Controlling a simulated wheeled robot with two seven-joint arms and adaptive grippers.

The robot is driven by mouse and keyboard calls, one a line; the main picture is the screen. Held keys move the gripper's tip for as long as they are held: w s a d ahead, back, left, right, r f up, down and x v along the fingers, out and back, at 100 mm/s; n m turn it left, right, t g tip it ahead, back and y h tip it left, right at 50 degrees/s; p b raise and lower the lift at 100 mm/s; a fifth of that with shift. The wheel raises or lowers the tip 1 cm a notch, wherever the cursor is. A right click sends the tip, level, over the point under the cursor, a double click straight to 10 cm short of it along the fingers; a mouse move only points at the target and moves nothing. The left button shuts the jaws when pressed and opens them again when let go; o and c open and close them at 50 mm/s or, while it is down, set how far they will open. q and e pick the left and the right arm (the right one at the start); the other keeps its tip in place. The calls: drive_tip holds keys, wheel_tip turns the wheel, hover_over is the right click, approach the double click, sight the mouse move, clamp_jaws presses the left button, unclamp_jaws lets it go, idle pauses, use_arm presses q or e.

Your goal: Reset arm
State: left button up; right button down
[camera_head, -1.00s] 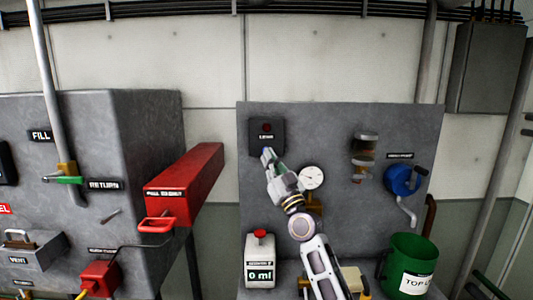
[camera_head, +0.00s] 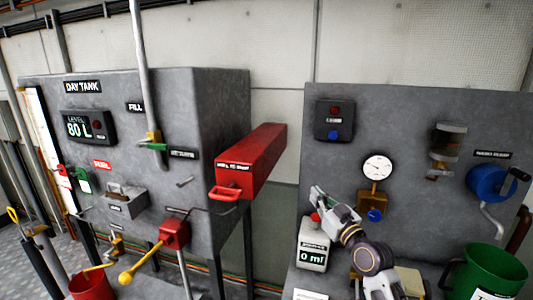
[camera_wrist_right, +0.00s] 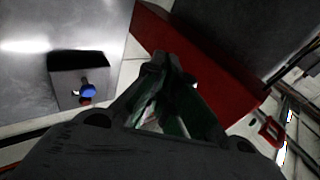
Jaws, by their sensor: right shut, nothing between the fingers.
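My right gripper (camera_head: 318,192) is in the lower right middle of the head view, its arm coming up from the bottom edge. It is shut and empty, with its tip in front of the grey panel just above the white 0 ml container. In the right wrist view the fingers (camera_wrist_right: 165,68) are together, in front of the red box. The black switch box (camera_head: 335,120) with a red lamp and a blue button is on the panel above, apart from the gripper. It also shows in the wrist view (camera_wrist_right: 70,60). My left gripper is not in view.
The red box (camera_head: 258,150) juts out left of the gripper from the day tank (camera_head: 225,110). The white container (camera_head: 312,255) stands just below. A gauge (camera_head: 377,166), blue reel (camera_head: 488,183) and green bucket (camera_head: 490,272) are to the right.

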drive_tip(key=s+f+g+h, duration=0.2)
drive_tip(key=s+f+g, duration=0.3)
drive_tip(key=f, duration=0.6)
drive_tip(key=s+f+g+h, duration=0.1)
drive_tip(key=s+f+g, duration=0.1)
drive_tip(key=s+f, duration=0.7)
drive_tip(key=s+d+f+m+g+h, duration=0.2)
drive_tip(key=s+d+f+g, duration=0.15)
drive_tip(key=s+f, duration=0.5)
drive_tip(key=s+d+f+m+g+h, duration=0.1)
drive_tip(key=s+d+f+g+h, duration=0.3)
drive_tip(key=s, duration=0.7)
drive_tip(key=s+f+g+y, duration=0.1)
drive_tip(key=s+f+g, duration=0.15)
drive_tip(key=f, duration=3.15)
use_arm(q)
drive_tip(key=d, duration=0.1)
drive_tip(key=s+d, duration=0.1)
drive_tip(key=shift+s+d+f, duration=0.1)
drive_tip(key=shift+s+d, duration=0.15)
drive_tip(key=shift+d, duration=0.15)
use_arm(e)
drive_tip(key=s+d+f, duration=0.2)
drive_tip(key=s+f, duration=0.7)
drive_tip(key=s, duration=0.2)
drive_tip(key=s+d+f, duration=0.3)
drive_tip(key=s+f, duration=0.7)
drive_tip(key=shift+s, duration=0.4)
